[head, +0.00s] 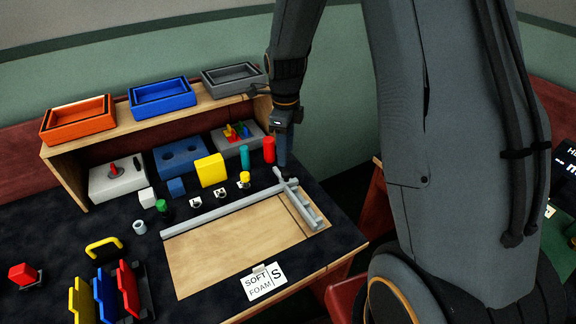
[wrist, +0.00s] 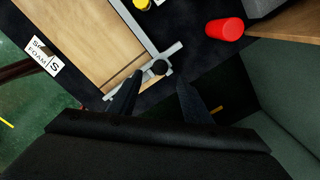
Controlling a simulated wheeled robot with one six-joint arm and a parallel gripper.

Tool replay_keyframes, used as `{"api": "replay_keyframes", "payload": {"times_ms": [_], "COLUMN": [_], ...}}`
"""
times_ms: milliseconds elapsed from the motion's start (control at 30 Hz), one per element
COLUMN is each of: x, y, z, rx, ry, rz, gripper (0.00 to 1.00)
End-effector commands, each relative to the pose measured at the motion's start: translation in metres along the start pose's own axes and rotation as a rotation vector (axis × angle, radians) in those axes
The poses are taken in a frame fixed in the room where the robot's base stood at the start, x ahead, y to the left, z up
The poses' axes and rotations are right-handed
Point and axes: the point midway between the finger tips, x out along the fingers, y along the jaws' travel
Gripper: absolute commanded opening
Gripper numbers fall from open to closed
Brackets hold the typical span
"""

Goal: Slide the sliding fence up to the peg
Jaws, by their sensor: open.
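The sliding fence (head: 305,207) is a grey bar lying across the right end of a pale wooden board (head: 225,255). It meets a long grey rail (head: 222,208) along the board's back edge. In the wrist view the fence (wrist: 130,84) carries a round dark knob (wrist: 160,67) near its rail end. My gripper (head: 286,172) is low over that end. In the wrist view my gripper (wrist: 158,82) is open, with the knob just ahead of and between its fingertips. I cannot tell whether they touch it. I cannot make out the peg clearly.
A red cylinder (head: 268,149) and a teal cylinder (head: 245,157) stand behind the rail. A yellow block (head: 210,170) and small pieces stand further left. A label card (head: 264,282) lies at the board's front edge. The board's middle is clear.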

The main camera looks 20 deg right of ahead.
Motion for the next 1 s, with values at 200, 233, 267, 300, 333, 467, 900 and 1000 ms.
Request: {"api": "replay_keyframes", "payload": {"times_ms": [200,233,267,300,333,467,900,1000], "x": [0.026,0.03,0.035,0.041,0.045,0.06,0.075,0.075], "y": [0.0,0.0,0.0,0.0,0.0,0.0,0.0,0.0], "z": [-0.004,-0.003,-0.003,-0.003,-0.003,-0.002,-0.001,-0.001], "rx": [0.004,0.004,0.004,0.004,0.004,0.002,-0.001,-0.001], "ry": [0.003,0.002,0.002,0.003,0.002,0.001,0.0,0.0], "rz": [0.004,0.003,0.003,0.004,0.003,0.002,-0.001,0.0], "gripper": [0.44,0.44,0.44,0.44,0.44,0.44,0.44,0.39]}}
